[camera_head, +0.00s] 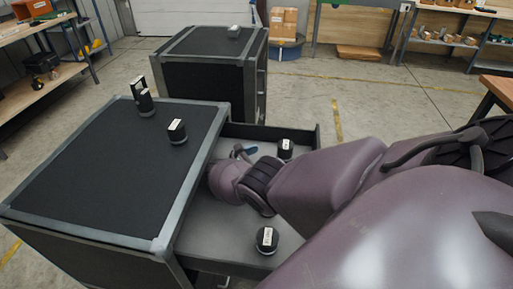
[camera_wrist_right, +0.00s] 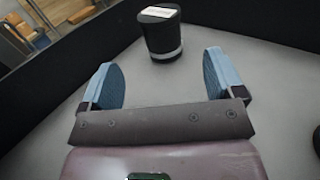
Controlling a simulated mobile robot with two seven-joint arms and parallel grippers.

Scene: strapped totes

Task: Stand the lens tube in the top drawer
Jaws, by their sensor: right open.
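Several black, white-labelled cylinders are in view; I cannot tell which is the lens tube. One (camera_head: 285,149) stands in the open top drawer (camera_head: 215,228) near its far end; another (camera_head: 267,240) stands nearer. My left gripper is not in view.
A second cabinet (camera_head: 205,80) stands behind, with a small object (camera_head: 234,32) on top. Dark drawer walls (camera_wrist_right: 235,42) rise around the right gripper. A workbench (camera_head: 35,50) is at the left. Most of the near cabinet's top is bare.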

